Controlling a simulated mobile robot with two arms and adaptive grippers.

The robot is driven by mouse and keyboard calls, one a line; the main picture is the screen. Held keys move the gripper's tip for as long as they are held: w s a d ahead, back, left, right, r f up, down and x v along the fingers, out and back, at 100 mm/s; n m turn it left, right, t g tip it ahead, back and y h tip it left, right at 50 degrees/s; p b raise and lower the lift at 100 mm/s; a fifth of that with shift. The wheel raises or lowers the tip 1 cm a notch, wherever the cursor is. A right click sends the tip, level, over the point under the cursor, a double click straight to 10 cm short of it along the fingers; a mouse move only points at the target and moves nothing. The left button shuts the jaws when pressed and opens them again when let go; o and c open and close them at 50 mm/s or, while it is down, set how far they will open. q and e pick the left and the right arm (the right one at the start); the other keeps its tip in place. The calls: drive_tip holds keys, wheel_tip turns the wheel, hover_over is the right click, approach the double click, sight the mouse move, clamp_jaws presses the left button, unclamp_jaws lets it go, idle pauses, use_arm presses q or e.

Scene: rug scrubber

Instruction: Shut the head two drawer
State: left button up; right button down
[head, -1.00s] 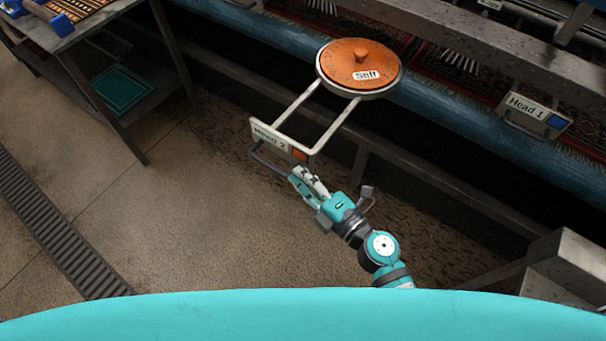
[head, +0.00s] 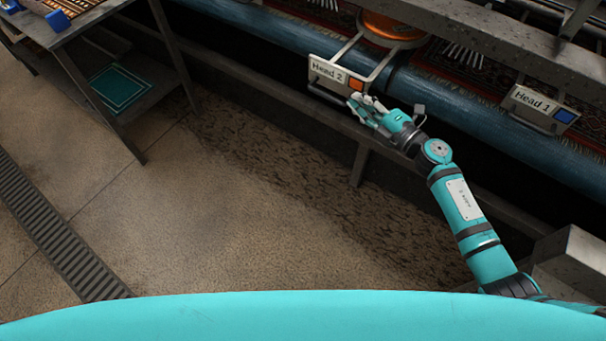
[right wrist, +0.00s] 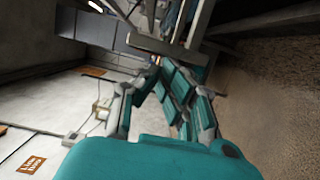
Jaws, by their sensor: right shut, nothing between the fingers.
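The Head 2 drawer front (head: 328,72) is a pale plate with an orange square and a dark bar handle below it. Two rails run back from it to the orange disc (head: 392,28), which is now partly hidden under the grey beam. A short length of rail still shows between the front and the disc. My right gripper (head: 358,103) is shut and empty, at the lower right of the drawer front by the handle; whether it touches cannot be told. In the right wrist view its fingers (right wrist: 155,75) point at the drawer frame. My left gripper is not in view.
The Head 1 drawer front (head: 541,105), with a blue square, is to the right. A blue roller (head: 450,95) and grey beam (head: 480,50) run across the machine. A metal table (head: 65,40) stands at left. The floor between is clear.

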drive_tip(key=w+d, duration=0.1)
drive_tip(key=w+d+b, duration=0.1)
drive_tip(key=w, duration=0.1)
drive_tip(key=shift+w+d, duration=0.2)
drive_tip(key=shift+d, duration=0.05)
drive_tip(key=shift+a+f, duration=0.1)
drive_tip(key=shift+f, duration=0.05)
